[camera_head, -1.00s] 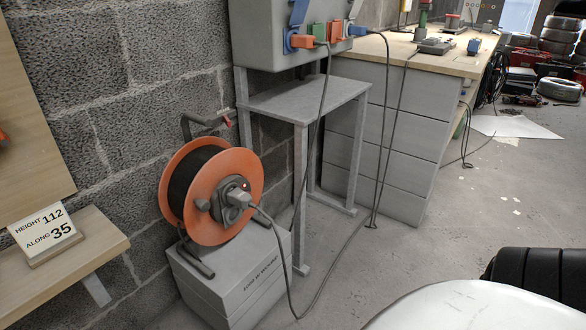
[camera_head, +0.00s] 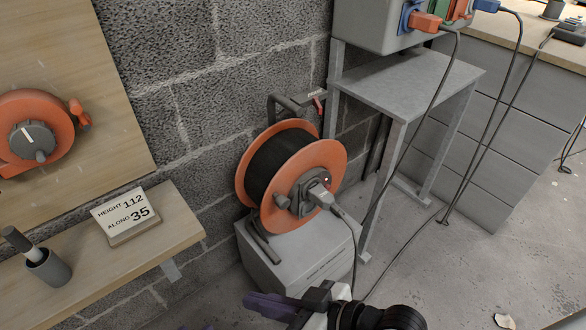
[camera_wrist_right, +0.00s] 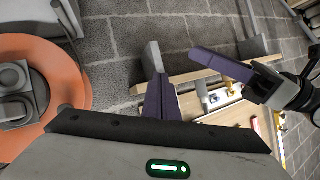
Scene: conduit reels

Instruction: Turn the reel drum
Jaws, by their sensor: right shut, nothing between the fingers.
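The cable reel has an orange drum (camera_head: 327,158) wound with black cable, in a dark frame on a grey box (camera_head: 300,255) by the wall. A grey plug (camera_head: 320,197) sits in its hub, and a grey knob (camera_head: 282,202) is on its face. My right gripper (camera_head: 255,301) is shut and empty, in front of and below the reel, apart from it. In the right wrist view, its fingers (camera_wrist_right: 155,85) point up the picture, with the orange drum (camera_wrist_right: 75,75) to their left. My left gripper (camera_wrist_right: 200,58) shows at the right there; its jaw opening is unclear.
A wooden shelf (camera_head: 190,228) at the left carries a sign (camera_head: 125,214) reading "HEIGHT 112, ALONG 35" and a grey cup (camera_head: 48,268). Cables hang before a grey stand (camera_head: 405,82) right of the reel.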

